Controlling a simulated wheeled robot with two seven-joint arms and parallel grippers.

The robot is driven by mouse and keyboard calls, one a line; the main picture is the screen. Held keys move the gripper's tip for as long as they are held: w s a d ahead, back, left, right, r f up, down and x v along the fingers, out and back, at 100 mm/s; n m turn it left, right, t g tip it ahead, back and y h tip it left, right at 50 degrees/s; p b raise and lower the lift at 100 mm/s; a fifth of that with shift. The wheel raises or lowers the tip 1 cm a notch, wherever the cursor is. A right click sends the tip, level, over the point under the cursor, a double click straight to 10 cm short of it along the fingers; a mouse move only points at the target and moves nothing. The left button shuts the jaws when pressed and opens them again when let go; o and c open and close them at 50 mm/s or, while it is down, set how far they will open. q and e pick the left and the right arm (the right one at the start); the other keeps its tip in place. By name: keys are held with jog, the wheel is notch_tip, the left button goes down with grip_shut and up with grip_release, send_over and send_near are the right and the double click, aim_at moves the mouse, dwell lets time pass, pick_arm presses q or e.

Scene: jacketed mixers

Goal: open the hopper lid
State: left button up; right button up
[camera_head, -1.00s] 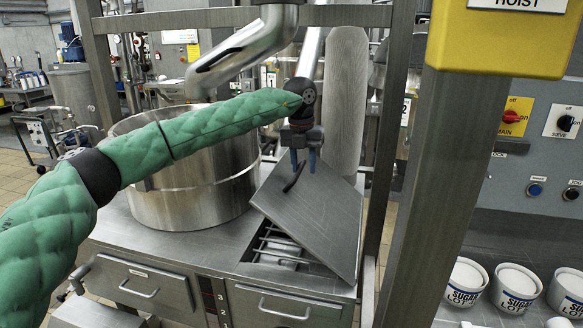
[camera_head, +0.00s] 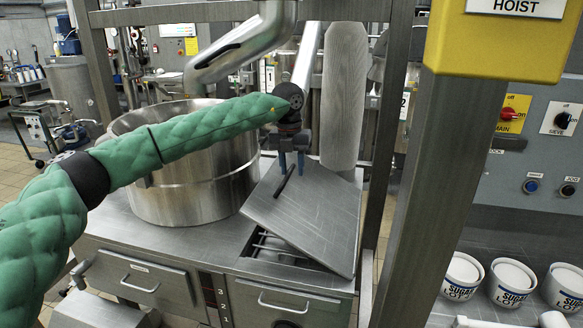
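The hopper lid (camera_head: 318,212) is a flat grey metal plate on the right part of the steel cabinet top. It is tilted, with a gap under its near-left edge that shows the hopper opening (camera_head: 285,250) and its bars. A dark handle bar (camera_head: 283,184) stands on the lid. My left gripper (camera_head: 292,172), on the green quilted arm, points down over the lid. Its two blue fingers are apart, with the handle's upper end seen between them; whether they touch it I cannot tell. My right gripper is not in view.
A large steel mixing vessel (camera_head: 190,185) stands left of the lid, under a steel pipe (camera_head: 240,50). A pale ribbed column (camera_head: 343,95) rises behind the lid. A steel post with a yellow hoist box (camera_head: 495,40) stands to the right. Sugar tubs (camera_head: 512,283) are at lower right.

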pick_arm(q)
notch_tip(320, 180, up, 8)
jog(key=d+p, duration=0.1)
jog(key=d, duration=0.1)
jog(key=shift+s+d, duration=0.25)
jog(key=shift+s, duration=0.2)
dwell(0.6)
jog(key=shift+r, duration=0.1)
dwell(0.4)
